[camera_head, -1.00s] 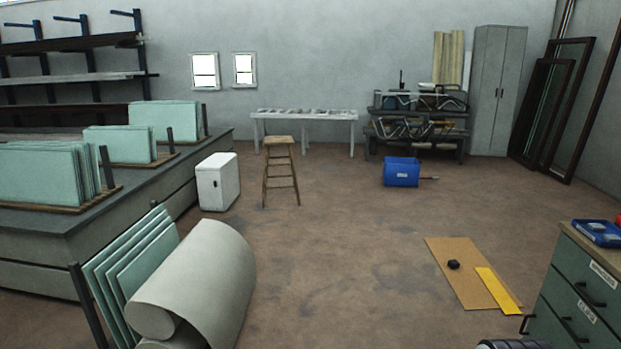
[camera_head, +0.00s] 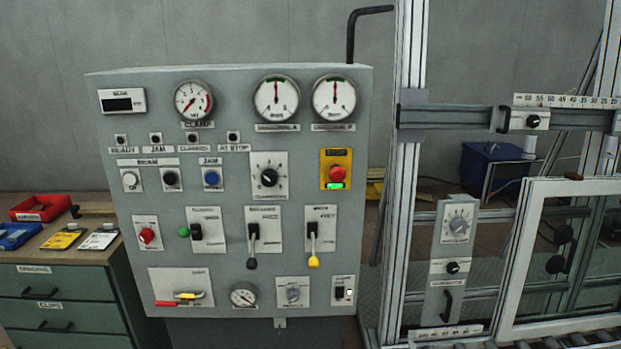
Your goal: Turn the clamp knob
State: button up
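A grey control panel (camera_head: 232,150) stands upright at the centre left, facing me. A black rotary knob with a dial scale (camera_head: 269,177) sits near its middle, right of the blue button (camera_head: 211,178). A grey knob (camera_head: 293,293) is at the lower right. On the frame to the right are a grey dial knob (camera_head: 458,225) and a small black knob (camera_head: 453,267). The labels are too blurred to tell surely which knob is the clamp knob. A gauge (camera_head: 194,100) at the top seems labelled for the clamp. My gripper is not in view.
A drawer cabinet (camera_head: 60,290) with red and blue trays stands left of the panel. Two levers (camera_head: 252,240) and (camera_head: 313,240) jut from the panel, below a red stop button (camera_head: 337,173). The aluminium frame (camera_head: 408,190) and a white-framed window (camera_head: 560,260) stand at right.

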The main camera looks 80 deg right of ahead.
aim_at(269, 177)
jog(key=z, duration=2.45)
